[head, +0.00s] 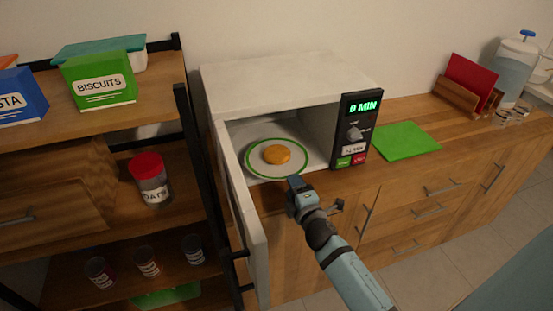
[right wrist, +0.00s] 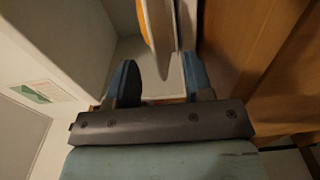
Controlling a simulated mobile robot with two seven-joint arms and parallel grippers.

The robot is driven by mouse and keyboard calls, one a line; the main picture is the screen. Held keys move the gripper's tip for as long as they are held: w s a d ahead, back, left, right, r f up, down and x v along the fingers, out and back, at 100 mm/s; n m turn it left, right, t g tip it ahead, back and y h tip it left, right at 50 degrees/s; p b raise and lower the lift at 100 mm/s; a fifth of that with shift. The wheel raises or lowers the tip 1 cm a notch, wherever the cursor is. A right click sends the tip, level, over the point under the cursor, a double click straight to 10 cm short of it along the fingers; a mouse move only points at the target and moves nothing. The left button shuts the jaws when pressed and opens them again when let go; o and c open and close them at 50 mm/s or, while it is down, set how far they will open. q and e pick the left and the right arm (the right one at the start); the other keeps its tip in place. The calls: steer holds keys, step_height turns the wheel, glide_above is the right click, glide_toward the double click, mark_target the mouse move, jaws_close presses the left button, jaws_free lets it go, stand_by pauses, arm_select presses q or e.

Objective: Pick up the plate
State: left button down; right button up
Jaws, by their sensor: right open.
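The plate (head: 257,171), white with a green rim, lies inside the open microwave (head: 290,72) with a round orange food item (head: 277,154) on it. My right gripper (head: 294,181) is at the microwave's front opening, by the plate's near edge. In the right wrist view the plate (right wrist: 154,35) shows nearly edge-on, its rim reaching between the two spread fingers of the open gripper (right wrist: 160,64). Neither finger clearly touches it. My left gripper is out of view.
The microwave door (head: 241,205) stands open left of my right arm. A dark shelf unit with a biscuits box (head: 98,82) and an oats jar (head: 151,180) is at the left. A green board (head: 405,140) lies on the counter right of the microwave.

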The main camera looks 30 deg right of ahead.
mark_target(288, 173)
steer(key=x, duration=0.5)
steer(key=shift+w+d+f, duration=0.1)
steer(key=shift+d+f, duration=0.1)
steer(key=shift+r, duration=0.1)
jaws_close()
